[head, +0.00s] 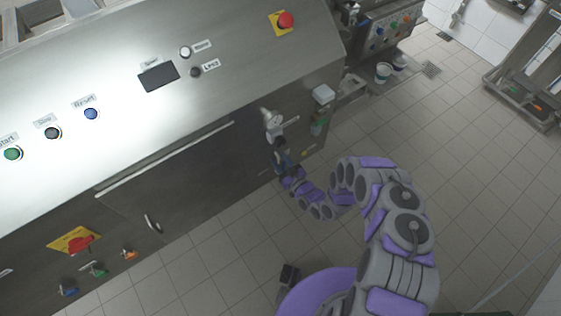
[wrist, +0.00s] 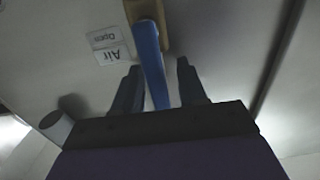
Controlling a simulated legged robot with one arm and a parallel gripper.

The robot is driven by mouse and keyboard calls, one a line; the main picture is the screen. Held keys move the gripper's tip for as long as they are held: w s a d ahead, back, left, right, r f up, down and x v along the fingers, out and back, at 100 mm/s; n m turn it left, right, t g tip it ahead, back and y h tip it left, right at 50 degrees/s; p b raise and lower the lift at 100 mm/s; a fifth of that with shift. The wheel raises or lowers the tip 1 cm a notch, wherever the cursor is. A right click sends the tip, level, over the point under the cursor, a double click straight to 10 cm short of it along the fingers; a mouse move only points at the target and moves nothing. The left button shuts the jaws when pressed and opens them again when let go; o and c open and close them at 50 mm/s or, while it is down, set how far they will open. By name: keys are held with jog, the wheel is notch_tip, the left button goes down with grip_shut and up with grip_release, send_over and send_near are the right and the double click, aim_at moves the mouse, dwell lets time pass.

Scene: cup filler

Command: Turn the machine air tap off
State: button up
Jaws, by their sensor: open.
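The air tap has a long blue lever (wrist: 152,65) on a brass-coloured body (wrist: 147,12) in the wrist view. Labels reading "Air" (wrist: 113,55) and "Open" (wrist: 103,37) appear upside down on the panel beside it. My gripper (wrist: 160,68) is open, with one dark finger on each side of the lever. I see a gap between the lever and the right finger; the left finger is closer to the lever. In the head view my gripper (head: 281,150) is at the machine's side panel, where the tap is too small to make out.
A metal fitting (head: 272,122) and a pale box (head: 323,95) stick out of the machine (head: 180,190) near my gripper. A grey round knob (wrist: 55,125) stands out at the wrist view's left.

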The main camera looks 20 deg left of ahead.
jog(key=shift+c, duration=0.2)
grip_shut()
